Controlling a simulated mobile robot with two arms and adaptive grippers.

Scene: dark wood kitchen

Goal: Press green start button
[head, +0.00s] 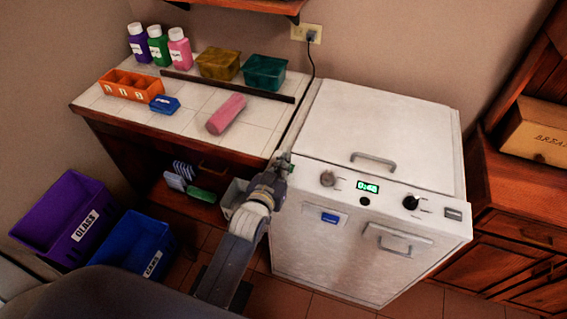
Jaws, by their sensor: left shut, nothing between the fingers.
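A white top-loading appliance (345,135) stands right of the tiled counter. Its front panel has a lit green display (368,187) reading about 0:42, a light knob (327,178), a black knob (410,202) and a small round black button (365,201). I cannot make out a green start button; the panel's left end is partly hidden by my gripper. My left gripper (284,160) is shut and empty, at the left end of the panel. Whether it touches the panel, I cannot tell. My right gripper is not in view.
The tiled counter (190,120) holds bottles, an orange tray (131,84), two bins and a pink roll (226,114). Purple (66,220) and blue (134,245) bins stand on the floor at left. A lid handle (373,161) sticks up behind the panel. A wooden cabinet stands at right.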

